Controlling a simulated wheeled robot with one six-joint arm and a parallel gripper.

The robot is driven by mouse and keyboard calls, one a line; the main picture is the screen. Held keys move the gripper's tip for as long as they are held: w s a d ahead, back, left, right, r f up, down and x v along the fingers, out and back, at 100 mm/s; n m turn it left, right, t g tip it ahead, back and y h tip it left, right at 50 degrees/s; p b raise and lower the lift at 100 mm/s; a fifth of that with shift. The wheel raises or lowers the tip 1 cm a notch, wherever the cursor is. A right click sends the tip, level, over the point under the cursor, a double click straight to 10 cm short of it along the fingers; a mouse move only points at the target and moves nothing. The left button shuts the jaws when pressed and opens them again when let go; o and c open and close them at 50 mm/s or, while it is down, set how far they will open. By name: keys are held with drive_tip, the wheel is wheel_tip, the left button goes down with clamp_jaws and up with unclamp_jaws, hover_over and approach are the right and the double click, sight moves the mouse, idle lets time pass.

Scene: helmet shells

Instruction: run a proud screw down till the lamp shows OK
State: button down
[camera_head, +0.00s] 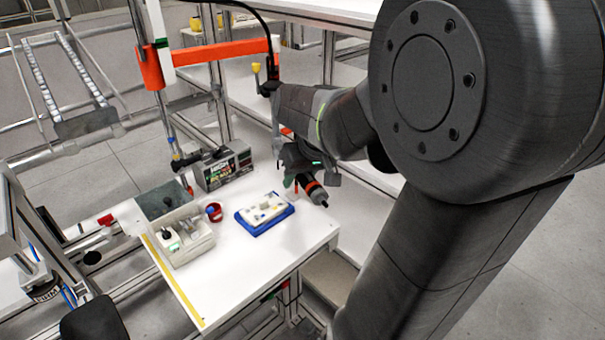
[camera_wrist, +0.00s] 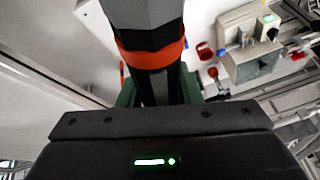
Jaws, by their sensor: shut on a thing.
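My gripper (camera_head: 297,172) is shut on a dark power screwdriver with an orange-red band (camera_head: 312,189). The tool hangs tilted in the air, its tip toward the lower right, apart from the workpiece. In the wrist view the screwdriver (camera_wrist: 150,25) runs up from between the dark green fingers of my gripper (camera_wrist: 158,92). A white workpiece (camera_head: 262,209) with small coloured spots lies on a blue fixture (camera_head: 275,223) on the white table, left of the tool. The screws are too small to tell which is proud. I cannot make out the lamp or its reading.
A grey box with a printed front (camera_head: 225,168) stands at the table's back. A vertical post with an orange-red arm (camera_head: 152,66) rises behind. The table's front (camera_head: 250,265) is clear.

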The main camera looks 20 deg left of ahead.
drive_tip(key=shift+n, duration=0.4)
drive_tip(key=shift+n+g+b, duration=0.3)
drive_tip(key=shift+n+g, duration=0.6)
drive_tip(key=shift+n, duration=1)
drive_tip(key=a, duration=0.3)
drive_tip(key=shift+s, duration=0.1)
drive_tip(key=shift+d, duration=0.1)
wheel_tip(320, 180, down, 10)
drive_tip(key=b, duration=0.7)
drive_tip(key=shift+r, duration=0.2)
